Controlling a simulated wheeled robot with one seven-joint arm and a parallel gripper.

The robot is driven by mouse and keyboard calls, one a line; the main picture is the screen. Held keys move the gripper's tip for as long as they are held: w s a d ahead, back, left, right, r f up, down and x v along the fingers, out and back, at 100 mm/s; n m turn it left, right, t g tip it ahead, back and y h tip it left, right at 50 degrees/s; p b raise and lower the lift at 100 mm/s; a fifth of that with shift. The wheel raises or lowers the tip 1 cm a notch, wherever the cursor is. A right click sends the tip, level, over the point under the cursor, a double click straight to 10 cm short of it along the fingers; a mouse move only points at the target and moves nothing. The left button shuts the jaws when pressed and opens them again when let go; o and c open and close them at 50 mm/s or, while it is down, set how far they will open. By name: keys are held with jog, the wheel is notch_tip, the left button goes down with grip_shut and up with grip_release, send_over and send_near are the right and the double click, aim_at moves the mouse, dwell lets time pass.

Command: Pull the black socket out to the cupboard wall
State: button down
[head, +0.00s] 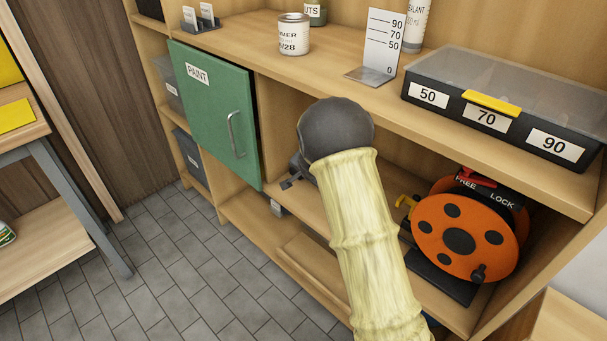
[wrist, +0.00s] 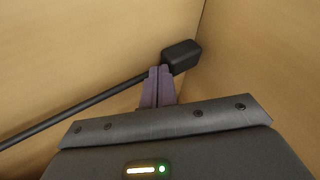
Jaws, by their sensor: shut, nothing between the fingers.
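In the wrist view the black socket (wrist: 181,56) is a small dark block on the end of a black cable (wrist: 80,112). It lies close to a corner where two wooden panels meet. The cable runs from it to the lower left. My gripper (wrist: 160,72) is shut and empty, its purple-grey fingertips beside the socket's lower left, where the cable meets it. I cannot tell whether they touch. In the head view my arm reaches into the open bay of the cupboard (head: 275,120) and hides most of my gripper; I cannot make out the socket there.
An orange cable reel (head: 462,235) marked FREE and LOCK stands in the bay on the right. A green PAINT door (head: 215,115) is at the left. A tin (head: 293,35), an angled scale plate (head: 383,45) and a lidded black box (head: 495,110) stand on top.

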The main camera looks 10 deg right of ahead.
jog(key=shift+w, duration=0.1)
jog(key=shift+d, duration=0.1)
dwell(0.3)
jog(key=shift+s+d+f+b, duration=0.25)
jog(key=shift+d+b, duration=0.2)
jog(key=shift+b, duration=0.25)
jog(key=shift+s+d+b, duration=0.4)
jog(key=shift+s+b, duration=0.15)
jog(key=shift+s, duration=0.1)
jog(key=shift+s+d+b, duration=0.35)
jog(key=shift+s+b, duration=0.2)
jog(key=shift+s, duration=0.05)
jog(key=p+v, duration=0.4)
jog(key=v, duration=0.6)
jog(key=shift+r, duration=0.2)
jog(key=shift+w, duration=0.1)
